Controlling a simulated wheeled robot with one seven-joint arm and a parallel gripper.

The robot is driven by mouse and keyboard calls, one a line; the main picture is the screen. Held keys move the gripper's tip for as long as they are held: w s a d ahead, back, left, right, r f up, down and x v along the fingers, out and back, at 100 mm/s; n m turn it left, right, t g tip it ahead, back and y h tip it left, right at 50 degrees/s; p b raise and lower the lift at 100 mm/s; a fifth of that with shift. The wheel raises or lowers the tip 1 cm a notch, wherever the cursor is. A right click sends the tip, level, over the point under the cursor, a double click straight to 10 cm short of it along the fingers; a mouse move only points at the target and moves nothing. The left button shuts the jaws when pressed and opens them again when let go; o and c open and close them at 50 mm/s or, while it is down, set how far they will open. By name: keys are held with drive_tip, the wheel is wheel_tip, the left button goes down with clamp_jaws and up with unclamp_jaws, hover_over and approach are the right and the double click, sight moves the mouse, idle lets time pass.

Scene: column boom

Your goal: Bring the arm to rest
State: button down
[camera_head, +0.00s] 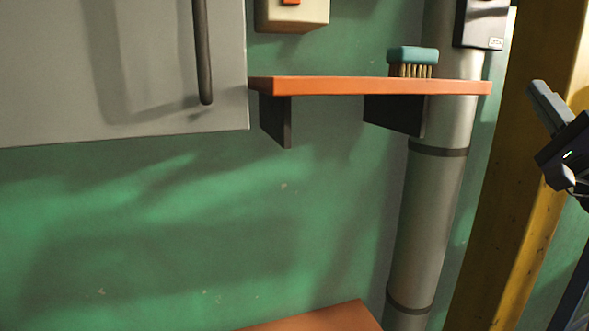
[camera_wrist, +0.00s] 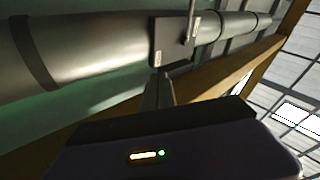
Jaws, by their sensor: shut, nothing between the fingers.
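My gripper (camera_head: 537,88) shows at the right edge of the head view, its fingers pointing up and to the left. The fingers are together with nothing between them. In the wrist view the shut fingers (camera_wrist: 160,82) point toward a dark box with a lever, mounted along a grey pipe. My gripper is in front of the yellow beam in the head view and appears to touch nothing.
An orange shelf (camera_head: 340,87) on dark brackets bears a teal-backed brush (camera_head: 412,62). A grey pipe (camera_head: 432,210) with dark bands runs beside a yellow beam (camera_head: 515,220). A grey cabinet (camera_head: 110,70) is at the upper left. An orange surface (camera_head: 320,320) shows at the bottom.

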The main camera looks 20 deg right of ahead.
drive_tip(key=s+a+f+n+g+h, duration=0.1)
drive_tip(key=s+a+f+n+g, duration=0.3)
drive_tip(key=f, duration=0.7)
drive_tip(key=s+a+f+n+t+h+b, duration=0.1)
drive_tip(key=a+f, duration=0.4)
drive_tip(key=f, duration=0.6)
drive_tip(key=s+a+f+n+g+h, duration=0.1)
drive_tip(key=s+a+f+n+g, duration=0.3)
drive_tip(key=f, duration=0.6)
drive_tip(key=s+a+f+n+g+y+b, duration=0.1)
drive_tip(key=s+a+f+n+y, duration=0.3)
drive_tip(key=s+a+f, duration=0.5)
drive_tip(key=s+a+f+n+g+y+b, duration=0.1)
drive_tip(key=s+a+f+n+y, duration=0.3)
drive_tip(key=s+a+f, duration=0.6)
drive_tip(key=s+f+n+g, duration=0.1)
drive_tip(key=s+n, duration=0.1)
drive_tip(key=s, duration=0.3)
drive_tip(key=shift+s, duration=0.3)
